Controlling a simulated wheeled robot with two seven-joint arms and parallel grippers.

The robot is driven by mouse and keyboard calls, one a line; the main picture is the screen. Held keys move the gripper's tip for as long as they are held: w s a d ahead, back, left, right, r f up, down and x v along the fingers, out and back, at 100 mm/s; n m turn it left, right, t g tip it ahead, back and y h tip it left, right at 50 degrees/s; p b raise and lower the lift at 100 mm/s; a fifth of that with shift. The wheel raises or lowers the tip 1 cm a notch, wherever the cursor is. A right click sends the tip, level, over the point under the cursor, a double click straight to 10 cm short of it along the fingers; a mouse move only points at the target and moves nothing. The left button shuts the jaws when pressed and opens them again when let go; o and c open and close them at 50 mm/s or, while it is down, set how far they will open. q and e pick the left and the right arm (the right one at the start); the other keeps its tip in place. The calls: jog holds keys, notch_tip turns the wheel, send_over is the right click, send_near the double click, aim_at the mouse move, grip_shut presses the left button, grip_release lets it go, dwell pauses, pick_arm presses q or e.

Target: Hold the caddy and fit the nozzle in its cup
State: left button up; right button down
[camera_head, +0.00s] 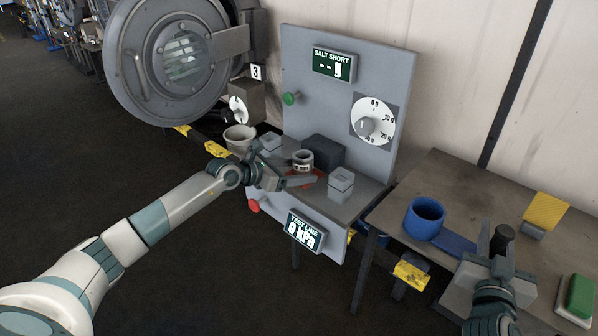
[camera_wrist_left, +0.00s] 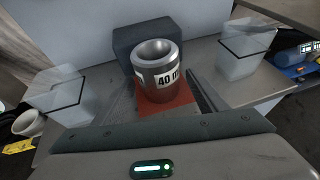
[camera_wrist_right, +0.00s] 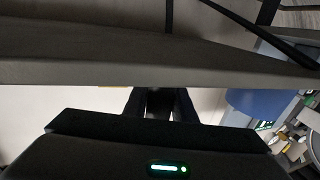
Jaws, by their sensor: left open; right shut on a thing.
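The nozzle (camera_head: 303,160) is a short metallic cylinder with a hollow top and a white "40" label. It stands upright on a red pad (camera_head: 312,178) on the grey panel's shelf; the left wrist view also shows the nozzle (camera_wrist_left: 159,72). My left gripper (camera_head: 288,166) is open, its fingers on either side of the nozzle. The caddy on the right table has a blue cup (camera_head: 424,217), a blue bar (camera_head: 455,243) and a black post (camera_head: 503,236). The cup looks empty. My right gripper (camera_head: 497,246) is shut on the black post, partly hiding it.
A dark block (camera_head: 324,151) stands right behind the nozzle. Pale clear-topped blocks (camera_head: 341,183) flank it on the shelf. A yellow block (camera_head: 546,209) and a green block (camera_head: 580,296) lie on the right table (camera_head: 440,180). A gap separates shelf and table.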

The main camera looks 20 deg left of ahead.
pick_arm(q)
jog(key=v, duration=1.2)
jog(key=shift+o, duration=0.4)
jog(key=shift+w, duration=0.2)
